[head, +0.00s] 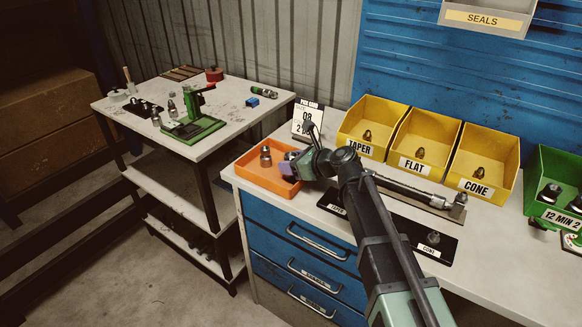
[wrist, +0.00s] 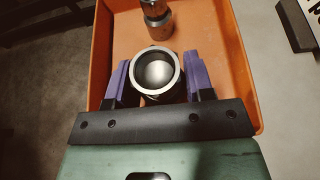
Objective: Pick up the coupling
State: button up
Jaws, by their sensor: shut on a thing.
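My gripper (wrist: 157,74) is shut on a metal coupling (wrist: 157,72), with one purple finger on each side of it. The coupling's round open end faces the wrist camera. In the head view my gripper (head: 287,167) is at the right side of the orange tray (head: 259,186), and the held coupling is mostly hidden by it. I cannot tell whether the held coupling touches the tray floor. A second metal fitting (head: 265,156) stands upright in the tray; it also shows in the wrist view (wrist: 156,18), beyond the held one.
Yellow bins (head: 361,143) marked TAPER, FLAT and CONE stand behind, with a green bin (head: 552,202) at far right. A number card (head: 307,121) stands behind the tray. A side table (head: 232,95) at left holds a green press (head: 194,126) and fittings.

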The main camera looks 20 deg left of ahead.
aim_at(292, 155)
jog(key=shift+c, duration=1.1)
jog(key=shift+r, duration=0.1)
notch_tip(292, 155, up, 20)
jog(key=p, duration=2)
